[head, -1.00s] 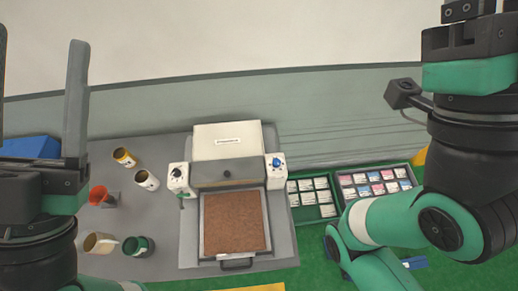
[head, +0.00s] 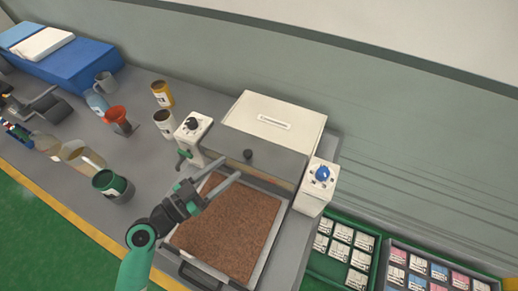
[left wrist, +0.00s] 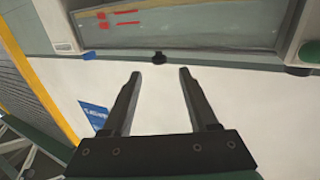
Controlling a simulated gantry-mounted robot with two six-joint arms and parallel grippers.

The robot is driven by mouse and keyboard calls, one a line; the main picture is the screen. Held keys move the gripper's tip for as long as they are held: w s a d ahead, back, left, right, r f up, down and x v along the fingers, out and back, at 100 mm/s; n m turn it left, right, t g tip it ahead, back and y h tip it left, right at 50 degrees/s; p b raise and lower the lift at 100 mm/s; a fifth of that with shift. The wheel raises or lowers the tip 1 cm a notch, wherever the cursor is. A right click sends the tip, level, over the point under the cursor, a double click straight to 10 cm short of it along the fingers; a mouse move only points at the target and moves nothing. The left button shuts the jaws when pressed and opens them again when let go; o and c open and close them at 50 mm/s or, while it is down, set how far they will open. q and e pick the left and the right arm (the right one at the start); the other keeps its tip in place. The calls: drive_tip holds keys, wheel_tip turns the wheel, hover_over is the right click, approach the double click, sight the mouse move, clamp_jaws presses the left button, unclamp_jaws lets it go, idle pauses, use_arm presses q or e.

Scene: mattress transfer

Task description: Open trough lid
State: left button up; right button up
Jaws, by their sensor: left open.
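The trough has a white top with a slot label (head: 274,122) and a grey front lid panel (head: 260,146). A small black knob (head: 248,154) sits on the lid, and it also shows in the left wrist view (left wrist: 158,57). My left gripper (head: 230,168) is open and empty, just short of the knob. In the left wrist view its two fingers (left wrist: 159,73) point toward the knob, which lies beyond and between the tips, apart from them. The lid appears shut. My right gripper is out of view.
A brown-filled tray (head: 225,225) with a black handle lies below the lid. White posts with a black dial (head: 192,125) and a blue dial (head: 322,173) flank the trough. Cups and a red funnel (head: 117,115) stand left; green trays of packets (head: 335,250) lie right.

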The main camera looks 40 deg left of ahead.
sight(257, 151)
use_arm(q)
drive_tip(key=w, duration=0.3)
drive_tip(key=w+p, duration=0.1)
drive_tip(key=w, duration=0.3)
drive_tip(key=w+p, duration=0.1)
drive_tip(key=w, duration=0.3)
drive_tip(key=shift+w+d, duration=0.1)
drive_tip(key=shift+d, duration=0.25)
drive_tip(key=shift+c, duration=0.2)
clamp_jaws()
drive_tip(key=shift+r, duration=0.1)
idle(0.4)
